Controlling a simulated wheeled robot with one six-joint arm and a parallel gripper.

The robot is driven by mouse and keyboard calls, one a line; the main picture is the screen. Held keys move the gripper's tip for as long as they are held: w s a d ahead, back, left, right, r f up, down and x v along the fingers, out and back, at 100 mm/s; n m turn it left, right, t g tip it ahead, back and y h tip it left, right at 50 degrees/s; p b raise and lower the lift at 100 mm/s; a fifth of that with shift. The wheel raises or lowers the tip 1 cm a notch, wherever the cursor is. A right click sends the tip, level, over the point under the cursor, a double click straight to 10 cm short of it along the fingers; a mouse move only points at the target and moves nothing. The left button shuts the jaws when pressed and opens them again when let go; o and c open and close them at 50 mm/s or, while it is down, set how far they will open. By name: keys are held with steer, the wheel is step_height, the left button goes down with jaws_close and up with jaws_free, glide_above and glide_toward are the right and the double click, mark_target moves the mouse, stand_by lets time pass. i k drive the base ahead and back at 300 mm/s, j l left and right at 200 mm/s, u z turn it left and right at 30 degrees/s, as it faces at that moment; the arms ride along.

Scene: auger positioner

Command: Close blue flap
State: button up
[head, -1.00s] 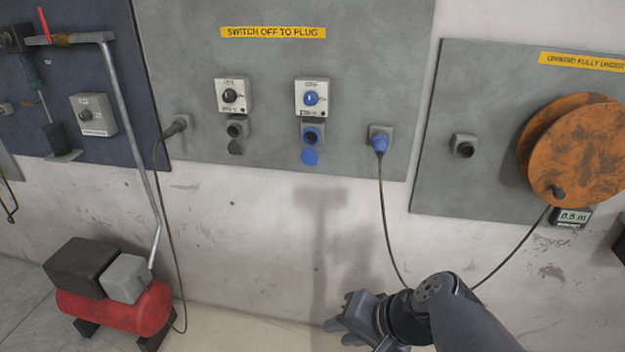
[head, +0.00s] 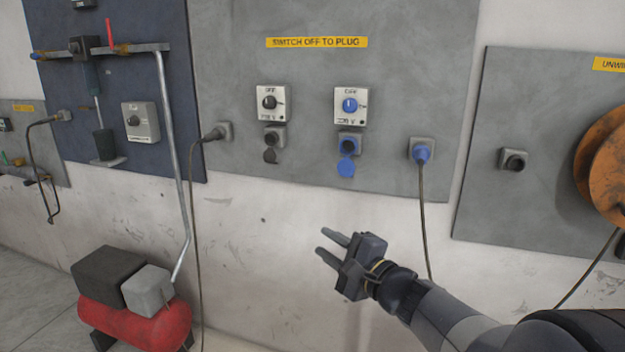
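The blue flap (head: 346,167) hangs down open below the blue socket (head: 349,145) on the grey wall panel. Above the socket is a white switch box with a blue knob (head: 350,105), its label reading OFF. My gripper (head: 329,247) is below the flap and slightly to its left in the picture, apart from it. Its two fingers point left and are spread with a gap between them. Nothing shows between them.
A black socket with a dark flap (head: 270,156) is to the left. A blue plug (head: 421,152) with a hanging cable is to the right, its cable passing behind my arm. An orange reel (head: 605,165) is at far right. A red compressor (head: 140,325) stands lower left.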

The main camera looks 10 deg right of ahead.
mark_target(346, 167)
steer(key=i+l+u, duration=0.25)
steer(key=l, duration=0.15)
steer(key=i+l+u, duration=0.1)
steer(key=l+u, duration=0.15)
steer(key=l, duration=0.2)
steer(key=i+l+u, duration=0.1)
steer(key=l+u, duration=0.15)
steer(key=l, duration=0.2)
steer(key=l+u, duration=0.25)
steer(key=l, duration=0.2)
steer(key=i+l, duration=0.1)
steer(key=l, duration=0.45)
steer(key=i+l, duration=0.1)
steer(key=l, duration=0.45)
